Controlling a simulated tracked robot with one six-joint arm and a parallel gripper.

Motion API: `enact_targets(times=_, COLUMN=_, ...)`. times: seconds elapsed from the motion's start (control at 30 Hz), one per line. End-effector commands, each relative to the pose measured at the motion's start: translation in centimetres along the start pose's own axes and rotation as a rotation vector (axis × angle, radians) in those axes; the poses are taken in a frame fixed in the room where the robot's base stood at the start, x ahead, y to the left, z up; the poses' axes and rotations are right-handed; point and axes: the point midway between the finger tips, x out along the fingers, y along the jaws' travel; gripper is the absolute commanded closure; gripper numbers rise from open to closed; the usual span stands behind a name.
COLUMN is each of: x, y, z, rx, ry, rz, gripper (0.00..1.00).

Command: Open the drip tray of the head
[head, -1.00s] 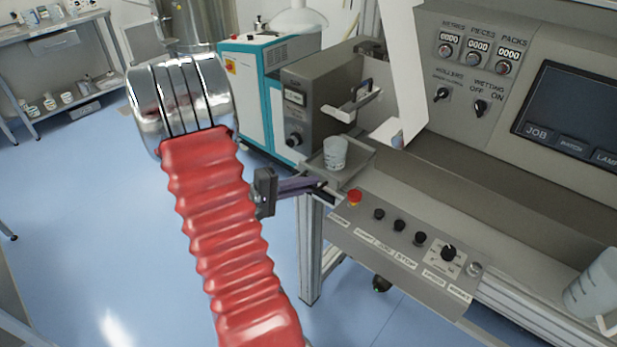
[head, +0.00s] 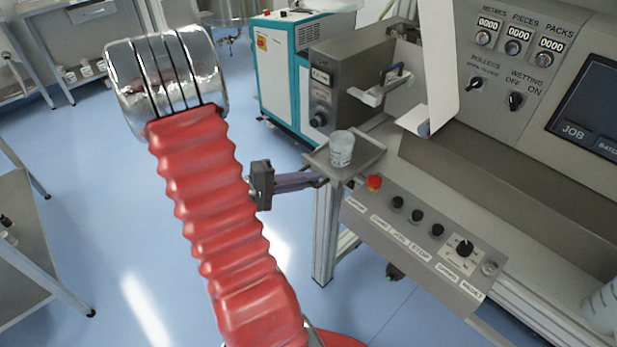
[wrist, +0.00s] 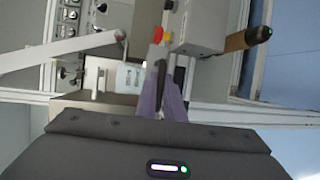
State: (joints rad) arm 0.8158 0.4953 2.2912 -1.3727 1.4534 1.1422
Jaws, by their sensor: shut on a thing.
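The drip tray (head: 370,152) is a shallow grey tray below the grey head (head: 350,88). It juts out toward my side, with a translucent cup (head: 341,149) standing upright on it. My gripper (head: 324,180) has its purple fingers shut at the tray's front left corner, on what looks like its dark handle. The fingers hide most of the handle. In the wrist view, the purple fingers (wrist: 162,92) close around a narrow dark piece, and the cup shows to their left (wrist: 130,77).
The control panel (head: 425,245) with a red button (head: 374,182) lies right of the gripper. A frame post (head: 327,235) stands below the tray. A measuring jug (head: 603,305) is at the far right. Open blue floor (head: 120,240) lies to the left.

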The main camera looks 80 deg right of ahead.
Motion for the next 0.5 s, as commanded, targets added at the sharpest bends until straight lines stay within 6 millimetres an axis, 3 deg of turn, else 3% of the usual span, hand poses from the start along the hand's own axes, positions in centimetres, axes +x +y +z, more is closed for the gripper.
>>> enact_targets(times=0.03, x=0.15, y=-0.44, z=0.28, rx=-0.007, ry=-0.005, rz=-0.009, gripper=1.0)
enact_targets(times=0.07, x=0.16, y=-0.44, z=0.3, rx=-0.007, ry=-0.005, rz=-0.009, gripper=0.91)
enact_targets(times=0.3, x=0.19, y=-0.26, z=0.23, rx=-0.004, ry=-0.006, rz=-0.006, gripper=0.74)
enact_targets(times=0.5, x=0.19, y=-0.14, z=0.18, rx=-0.002, ry=-0.005, rz=-0.004, gripper=0.73)
